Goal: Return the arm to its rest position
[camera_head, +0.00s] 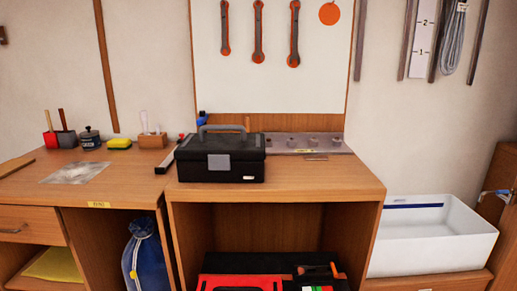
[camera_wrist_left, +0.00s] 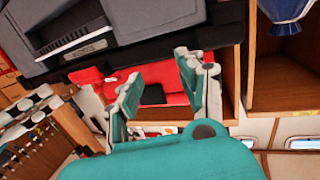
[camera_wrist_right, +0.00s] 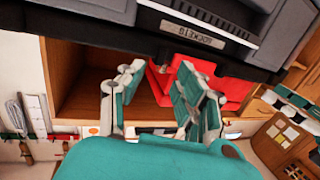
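My left gripper (camera_wrist_left: 157,68) shows in the left wrist view with its two teal fingers spread apart and nothing between them. My right gripper (camera_wrist_right: 158,70) shows in the right wrist view, also with its fingers apart and nothing held. Neither arm shows in the head view, so their poses relative to the bench cannot be seen there.
A black toolbox (camera_head: 220,167) stands on the wooden bench. A grey coiled line (camera_head: 453,42) hangs on the wall at the upper right. A white bin (camera_head: 430,258) is at the right. A blue bag (camera_head: 147,262) hangs below the bench.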

